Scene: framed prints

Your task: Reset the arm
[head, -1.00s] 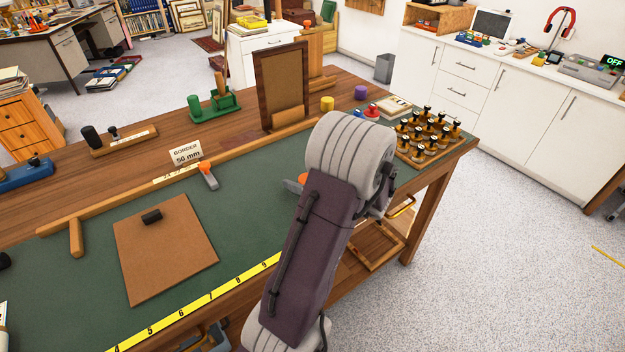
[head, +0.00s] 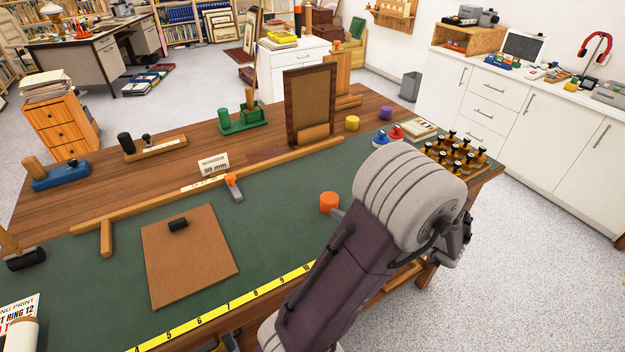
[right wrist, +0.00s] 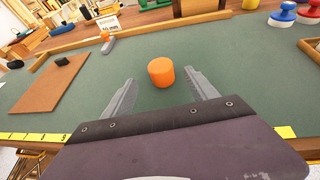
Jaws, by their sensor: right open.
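My right arm reaches over the front right of the green-topped workbench (head: 270,229). Its gripper (right wrist: 158,76) is open and empty in the right wrist view, with the two fingers spread wide. In the head view the arm hides most of this gripper; only a grey finger end (head: 338,214) shows. An orange cylinder (head: 328,202) stands on the green mat close to that finger. In the right wrist view the orange cylinder (right wrist: 161,73) appears between the fingertips, and the fingers are not closed on it. My left gripper is not in view.
A brown board (head: 190,262) with a black piece lies on the mat. A wooden rail (head: 170,196), upright frame (head: 311,104), blue and red knobs (head: 381,138) and a rack of stamps (head: 455,155) stand farther back. A yellow tape (head: 230,304) runs along the front.

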